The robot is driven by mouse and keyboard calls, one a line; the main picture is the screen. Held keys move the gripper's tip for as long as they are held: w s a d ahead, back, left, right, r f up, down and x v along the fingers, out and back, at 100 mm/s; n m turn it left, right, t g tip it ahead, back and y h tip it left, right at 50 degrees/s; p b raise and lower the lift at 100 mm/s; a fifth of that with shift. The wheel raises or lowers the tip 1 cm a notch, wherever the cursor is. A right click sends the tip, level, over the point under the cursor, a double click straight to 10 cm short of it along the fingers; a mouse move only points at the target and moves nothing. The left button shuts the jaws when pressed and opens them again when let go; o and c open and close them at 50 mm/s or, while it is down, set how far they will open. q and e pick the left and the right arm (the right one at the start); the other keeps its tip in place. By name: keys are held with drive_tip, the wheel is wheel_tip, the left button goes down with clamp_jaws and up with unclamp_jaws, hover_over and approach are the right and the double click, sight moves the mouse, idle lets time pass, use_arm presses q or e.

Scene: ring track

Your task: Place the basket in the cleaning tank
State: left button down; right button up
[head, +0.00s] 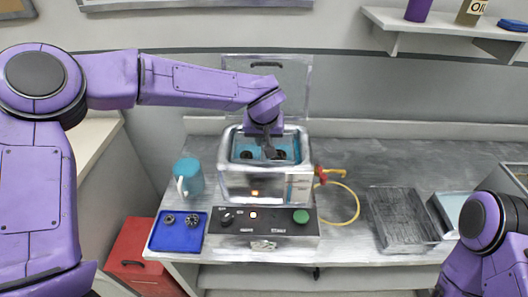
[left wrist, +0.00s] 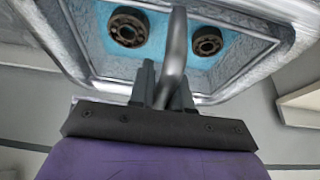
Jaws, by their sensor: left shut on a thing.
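The cleaning tank (head: 240,185) is a shiny metal box on the bench, with its clear lid (head: 290,80) raised behind it. My left gripper (head: 270,152) is over the tank opening and shut on the grey bar handle of the basket; the handle (left wrist: 174,55) shows between the fingers in the left wrist view. Two dark rings (left wrist: 127,27) lie either side of the handle on a blue surface inside the metal rim (left wrist: 250,65). The basket's walls are hard to make out, and I cannot tell whether it rests on the tank floor. My right gripper is out of view.
A control panel (head: 270,228) with a green button is in front of the tank. A blue tray (head: 163,238) with two rings and a teal mug (head: 188,175) stand left. A yellow hose (head: 356,205) and a clear tray (head: 405,220) lie right. The back right bench is clear.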

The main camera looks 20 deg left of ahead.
use_arm(q)
drive_tip(key=x, duration=0.5)
drive_tip(key=shift+s+d+f, duration=0.1)
drive_tip(key=shift+d+f, duration=0.2)
drive_tip(key=shift+d, duration=0.05)
drive_tip(key=shift+s+a+f, duration=0.1)
drive_tip(key=shift+s+f, duration=0.1)
drive_tip(key=shift+s, duration=0.2)
drive_tip(key=shift+w+f, duration=0.1)
drive_tip(key=c, duration=1.1)
unclamp_jaws()
drive_tip(key=shift+f, duration=0.1)
drive_tip(key=v, duration=1.2)
